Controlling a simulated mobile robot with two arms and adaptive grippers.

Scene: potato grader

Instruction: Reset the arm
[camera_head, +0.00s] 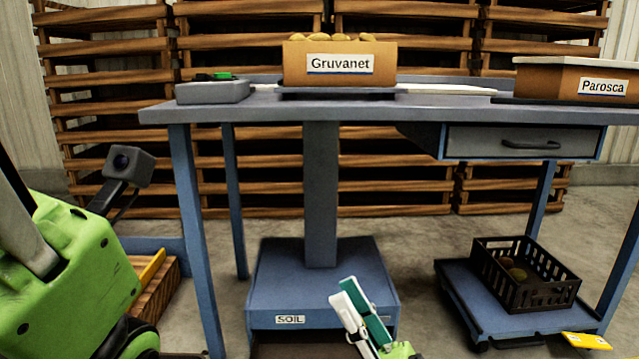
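My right gripper (352,294) shows at the bottom middle, pointing up in front of the blue SOIL box. Its white and teal finger parts lie close together, and I cannot tell whether there is a gap between them. I see nothing clearly held in it. A green arm body with a dark camera-like block fills the lower left. I cannot see the fingers of my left gripper.
A blue table (270,105) carries a Gruvanet box (408,60) of potatoes, a grey device (212,92) and a Parosca box (545,82). Underneath are the SOIL box (275,285) and a black crate (535,295) on a blue platform. Wooden crates stack behind.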

